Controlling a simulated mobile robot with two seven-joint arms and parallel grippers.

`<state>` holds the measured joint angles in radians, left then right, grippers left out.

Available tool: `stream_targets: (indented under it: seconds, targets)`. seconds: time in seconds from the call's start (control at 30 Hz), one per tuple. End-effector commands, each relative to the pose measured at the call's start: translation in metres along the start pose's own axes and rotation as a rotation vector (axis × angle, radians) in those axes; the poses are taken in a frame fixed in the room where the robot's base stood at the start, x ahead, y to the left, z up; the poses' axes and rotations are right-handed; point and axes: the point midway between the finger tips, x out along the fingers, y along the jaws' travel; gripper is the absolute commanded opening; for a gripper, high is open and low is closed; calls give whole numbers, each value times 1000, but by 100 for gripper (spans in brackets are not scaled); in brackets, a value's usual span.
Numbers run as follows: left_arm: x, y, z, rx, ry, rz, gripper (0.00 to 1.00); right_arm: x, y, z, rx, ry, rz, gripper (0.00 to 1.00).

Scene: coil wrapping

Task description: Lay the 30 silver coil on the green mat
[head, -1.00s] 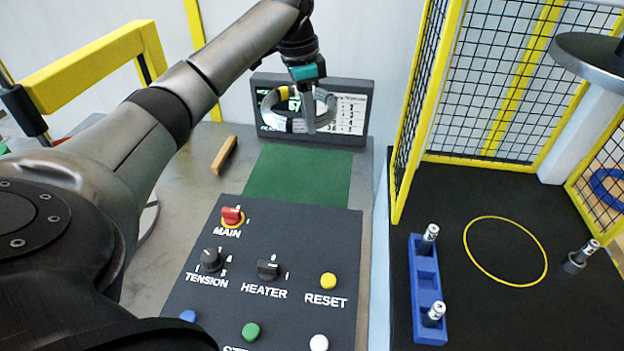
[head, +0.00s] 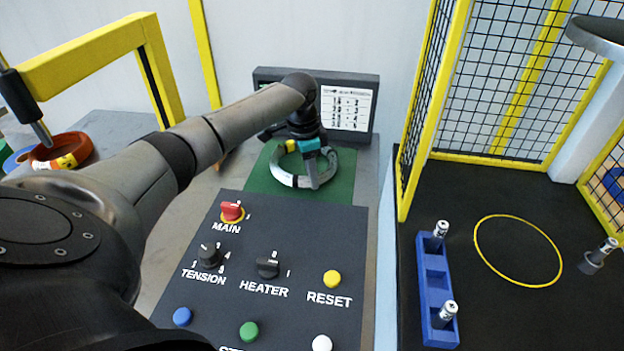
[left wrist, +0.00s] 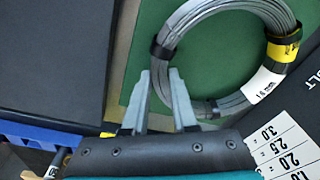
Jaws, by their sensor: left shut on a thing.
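The silver coil (head: 287,179) is a grey wire ring with black bands and a yellow tag. My left gripper (head: 313,181) is shut on the coil's near right side. The coil is over the green mat (head: 262,184), at or just above its surface; I cannot tell whether it touches. In the left wrist view the coil (left wrist: 172,33) lies within the green backdrop of the mat (left wrist: 140,62), with the two fingers of my left gripper (left wrist: 163,82) at its edge. My right gripper is not in view.
A dark control panel (head: 300,222) with knobs and buttons stands in front of the mat. A display board (head: 369,107) stands behind it. Red and blue coils (head: 68,146) are at the left. A mesh fence (head: 408,160) and blue battery holder (head: 433,275) are at the right.

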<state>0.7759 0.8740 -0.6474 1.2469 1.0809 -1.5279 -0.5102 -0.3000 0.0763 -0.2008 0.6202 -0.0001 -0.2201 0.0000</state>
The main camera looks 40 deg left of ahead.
Motion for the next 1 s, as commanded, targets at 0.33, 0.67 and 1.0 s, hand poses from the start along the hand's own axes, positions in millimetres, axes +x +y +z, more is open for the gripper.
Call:
stream_targets:
  seconds: [0.33, 0.67, 1.0]
  targets:
    - [6, -2, 0, 0, 6, -6, 0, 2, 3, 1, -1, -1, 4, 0]
    - [9, 0, 1, -1, 2, -1, 49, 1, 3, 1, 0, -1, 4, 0]
    - [8, 0, 1, 0, 2, -2, 56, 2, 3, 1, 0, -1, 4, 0]
